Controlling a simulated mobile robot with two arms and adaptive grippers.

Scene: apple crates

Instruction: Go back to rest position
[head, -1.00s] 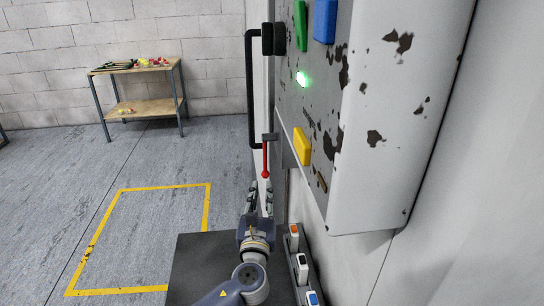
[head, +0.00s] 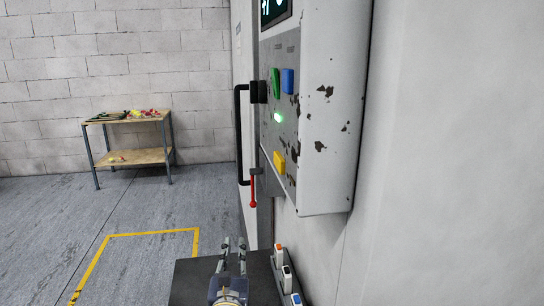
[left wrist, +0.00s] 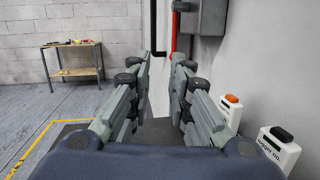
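My left gripper (head: 233,243) is low in the head view, above a dark flat surface (head: 190,272). In the left wrist view its two fingers (left wrist: 160,58) stand apart with nothing between them. It is open and touches nothing that I can see. My right gripper is in neither view.
A grey control box (head: 327,120) with green, blue and yellow buttons is on the wall at right. A red-tipped lever (head: 253,190) and a black handle (head: 240,135) are beside it. Several small white containers (head: 287,277) line the dark surface. A wooden table (head: 130,117) stands far left.

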